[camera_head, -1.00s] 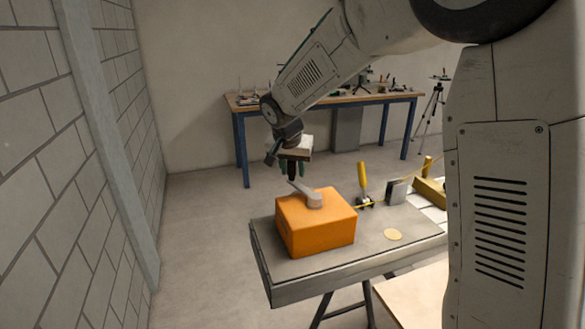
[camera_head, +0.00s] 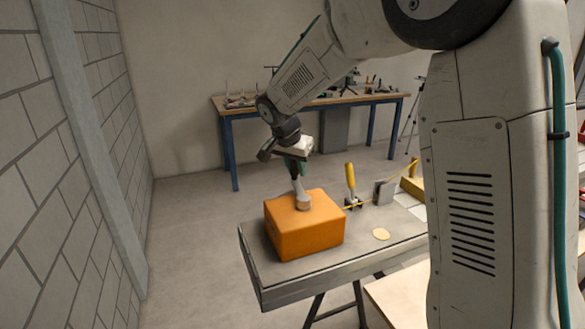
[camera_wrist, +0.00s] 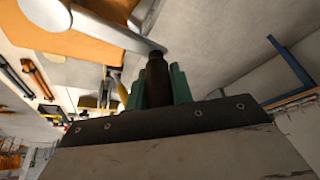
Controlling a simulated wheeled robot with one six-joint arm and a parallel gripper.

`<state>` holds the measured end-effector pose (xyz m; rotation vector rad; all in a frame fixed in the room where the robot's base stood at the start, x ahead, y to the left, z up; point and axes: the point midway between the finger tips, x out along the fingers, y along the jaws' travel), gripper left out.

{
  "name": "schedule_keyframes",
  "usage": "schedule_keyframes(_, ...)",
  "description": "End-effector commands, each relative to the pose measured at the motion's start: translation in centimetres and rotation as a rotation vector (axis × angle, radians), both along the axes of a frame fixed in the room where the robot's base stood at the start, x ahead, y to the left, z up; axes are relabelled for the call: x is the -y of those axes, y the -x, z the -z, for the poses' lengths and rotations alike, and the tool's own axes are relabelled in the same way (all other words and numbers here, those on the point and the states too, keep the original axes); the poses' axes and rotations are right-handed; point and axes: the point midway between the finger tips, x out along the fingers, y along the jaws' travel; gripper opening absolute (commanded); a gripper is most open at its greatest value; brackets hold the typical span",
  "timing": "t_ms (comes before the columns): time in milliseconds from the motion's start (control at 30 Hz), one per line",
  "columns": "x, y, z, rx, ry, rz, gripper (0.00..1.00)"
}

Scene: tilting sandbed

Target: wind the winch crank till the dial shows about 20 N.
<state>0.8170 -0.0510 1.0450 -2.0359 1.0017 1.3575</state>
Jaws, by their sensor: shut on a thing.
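The winch is an orange box (camera_head: 303,229) on a grey bench, with a pale grey crank arm (camera_head: 303,201) on top. In the head view the crank arm points away from me, toward the far side. My gripper (camera_head: 297,168) is above the box, at the crank's outer end. In the wrist view its green fingers (camera_wrist: 157,82) are shut around the dark crank handle (camera_wrist: 157,78), and the crank arm (camera_wrist: 118,36) runs off to the upper left. I cannot make out a dial or its reading in either view.
On the bench (camera_head: 335,265), right of the box, are a yellow-handled lever (camera_head: 350,178), a small grey plate (camera_head: 385,193), a yellow block (camera_head: 413,187) and a flat pale disc (camera_head: 381,234). A blue-legged worktable (camera_head: 228,150) stands behind. A block wall (camera_head: 60,170) is at left.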

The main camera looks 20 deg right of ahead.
Motion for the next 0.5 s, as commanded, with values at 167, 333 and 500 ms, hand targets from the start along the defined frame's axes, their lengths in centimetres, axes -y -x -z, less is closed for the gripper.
schedule_keyframes(167, 0.0, 0.2, 0.1, -0.006, 0.002, -0.001, 0.44)
schedule_keyframes(333, -0.1, 0.1, 0.1, -0.005, 0.001, -0.001, 0.44)
schedule_keyframes(500, -0.4, 0.4, -1.1, -0.001, 0.001, -0.001, 0.44)
